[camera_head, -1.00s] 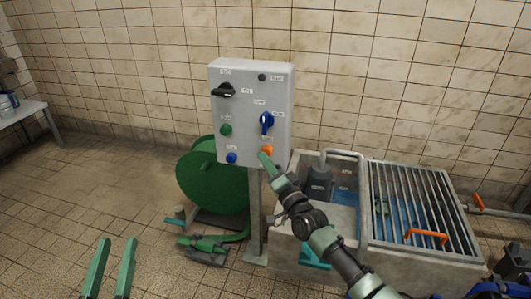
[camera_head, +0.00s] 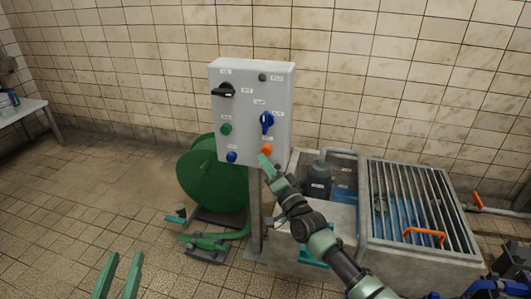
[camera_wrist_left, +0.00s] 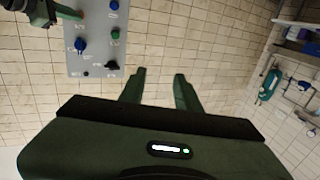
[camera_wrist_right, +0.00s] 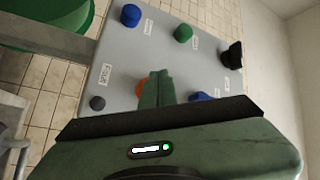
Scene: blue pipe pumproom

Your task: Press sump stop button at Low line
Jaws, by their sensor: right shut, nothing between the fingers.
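A grey control panel (camera_head: 247,113) stands on a post, with several knobs and buttons. Its labels are too small to read surely. An orange button (camera_head: 267,150) sits low on the panel; in the right wrist view the orange button (camera_wrist_right: 139,88) is partly hidden behind my fingers. My right gripper (camera_head: 263,157) is shut and empty, its tips at or just before the orange button; contact cannot be told. The concrete sump (camera_head: 380,258) is right of the post, with blue water (camera_head: 343,194) inside. My left gripper (camera_head: 124,256) is open and empty, low at the left.
On the panel are a green button (camera_head: 226,129), a blue button (camera_head: 231,157), a blue knob (camera_head: 266,122) and a black switch (camera_head: 224,90). A green hose reel (camera_head: 205,177) stands behind the post. A metal grating (camera_head: 425,200) covers the sump's right part. The left floor is clear.

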